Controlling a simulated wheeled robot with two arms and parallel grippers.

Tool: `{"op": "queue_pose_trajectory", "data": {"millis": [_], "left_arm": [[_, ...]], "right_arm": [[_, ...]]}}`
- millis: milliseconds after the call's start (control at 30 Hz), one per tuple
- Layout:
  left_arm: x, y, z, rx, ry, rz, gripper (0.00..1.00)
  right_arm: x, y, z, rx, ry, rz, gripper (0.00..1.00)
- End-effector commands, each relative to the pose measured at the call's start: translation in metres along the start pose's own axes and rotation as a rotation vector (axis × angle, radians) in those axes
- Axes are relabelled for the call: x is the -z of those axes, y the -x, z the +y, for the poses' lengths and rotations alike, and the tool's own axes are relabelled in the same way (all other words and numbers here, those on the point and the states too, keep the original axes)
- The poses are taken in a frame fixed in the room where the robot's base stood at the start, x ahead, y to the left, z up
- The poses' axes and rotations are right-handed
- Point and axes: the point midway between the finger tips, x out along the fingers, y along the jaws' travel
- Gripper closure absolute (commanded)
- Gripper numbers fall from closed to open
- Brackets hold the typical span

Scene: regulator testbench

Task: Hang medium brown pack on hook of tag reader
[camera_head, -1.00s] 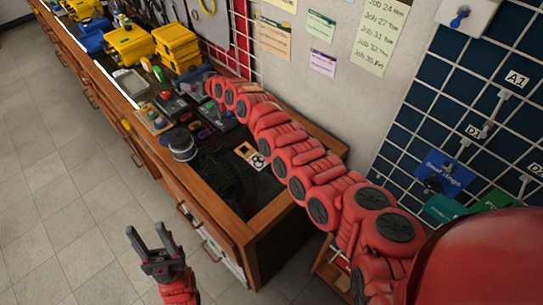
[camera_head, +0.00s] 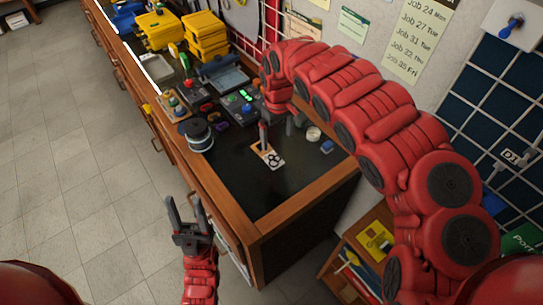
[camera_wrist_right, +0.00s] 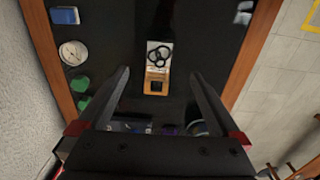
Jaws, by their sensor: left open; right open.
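A brown and white pack with black rings (camera_head: 268,155) lies flat on the dark bench top near its front end. In the right wrist view the pack (camera_wrist_right: 157,82) lies ahead, between the fingers in the picture. My right gripper (camera_head: 266,132) points down just above the pack; its fingers (camera_wrist_right: 159,76) are open and empty. My left gripper (camera_head: 185,205) is open and empty, in front of the bench. A white box with a blue hook (camera_head: 511,27) is on the wall at the upper right; I cannot tell for sure that it is the tag reader.
A raised wooden rim (camera_head: 262,228) edges the bench. A small round white item (camera_head: 313,133) and a blue item (camera_head: 327,147) lie right of the pack.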

Motion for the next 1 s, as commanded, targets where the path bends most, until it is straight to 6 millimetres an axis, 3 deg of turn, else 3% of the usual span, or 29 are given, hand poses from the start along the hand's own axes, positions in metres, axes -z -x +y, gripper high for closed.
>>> {"op": "queue_pose_trajectory", "data": {"millis": [33,233,600,800,1000], "left_arm": [[-0.001,0.007,0.0,0.0,0.0,0.0,0.5],[-0.005,0.027,0.001,0.0,0.0,-0.001,0.5],[-0.003,0.017,0.001,0.0,0.0,0.0,0.5],[0.0,0.0,0.0,0.0,0.0,0.0,0.5],[0.0,-0.003,0.0,0.0,0.0,-0.001,0.5]], "right_arm": [[0.0,-0.015,-0.002,0.002,0.001,-0.004,0.0],[0.0,-0.052,-0.002,0.002,0.002,-0.002,0.0],[0.0,-0.075,0.0,0.001,0.001,0.002,0.0],[-0.001,-0.099,0.0,0.004,-0.001,0.001,0.0],[0.0,-0.118,-0.001,0.003,0.001,0.004,0.0]]}}
